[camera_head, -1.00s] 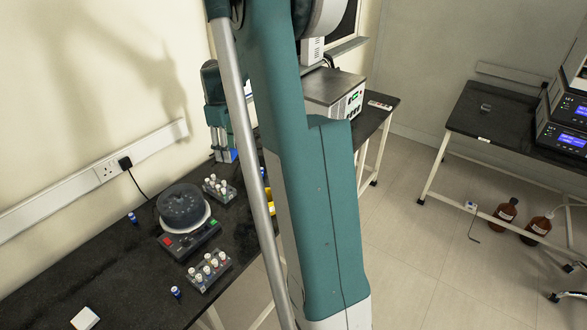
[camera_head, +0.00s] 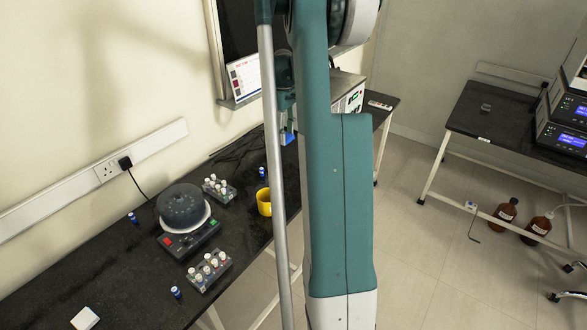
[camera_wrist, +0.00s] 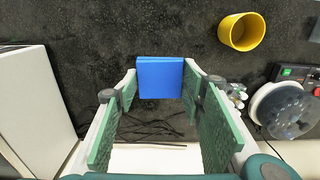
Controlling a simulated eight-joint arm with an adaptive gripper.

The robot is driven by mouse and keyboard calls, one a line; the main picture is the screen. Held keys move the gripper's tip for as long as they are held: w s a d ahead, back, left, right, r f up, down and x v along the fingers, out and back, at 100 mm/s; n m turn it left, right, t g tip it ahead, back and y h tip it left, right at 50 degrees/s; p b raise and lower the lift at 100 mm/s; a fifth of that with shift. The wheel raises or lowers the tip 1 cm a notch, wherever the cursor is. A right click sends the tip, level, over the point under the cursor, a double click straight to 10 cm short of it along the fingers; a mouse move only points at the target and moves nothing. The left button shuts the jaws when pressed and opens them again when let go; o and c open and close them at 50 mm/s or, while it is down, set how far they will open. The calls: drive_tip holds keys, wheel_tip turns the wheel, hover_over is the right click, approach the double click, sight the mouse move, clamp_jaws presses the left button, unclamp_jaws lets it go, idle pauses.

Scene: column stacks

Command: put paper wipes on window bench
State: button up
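A blue box (camera_wrist: 160,78), which I take to be the paper wipes, sits between the fingertips of my gripper (camera_wrist: 161,80) in the wrist view. Both green-padded fingers flank it, and it appears gripped. In the head view the box (camera_head: 288,138) shows just below my gripper (camera_head: 287,120), partly hidden by my arm. It is over the black bench (camera_head: 75,265) along the left wall, below a dark framed window or panel (camera_head: 236,42). I cannot tell from these views whether the box touches the bench top. No label marks which bench is the window bench.
A yellow mug (camera_head: 264,202) stands near the bench's front edge. A round-topped device (camera_head: 183,208) and vial racks (camera_head: 209,270) stand to its left. A boxy instrument (camera_head: 347,92) stands farther along. Loose black cable (camera_wrist: 150,128) lies near the wall. Another bench (camera_head: 490,110) is at right.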

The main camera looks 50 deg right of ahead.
hover_over(287, 177)
wheel_tip(287, 177, down, 10)
drive_tip(key=shift+a+f, duration=0.15)
drive_tip(key=shift+f, duration=0.35)
drive_tip(key=shift+s+f+b, duration=0.1)
drive_tip(key=shift+f+b, duration=0.3)
drive_tip(key=shift+f, duration=2.75)
drive_tip(key=shift+f, duration=0.1)
drive_tip(key=shift+f, duration=1.75)
drive_tip(key=shift+f+b, duration=0.15)
drive_tip(key=shift+b, duration=0.25)
drive_tip(key=shift+o, duration=1.4)
drive_tip(key=o, duration=0.4)
drive_tip(key=shift+c, duration=0.2)
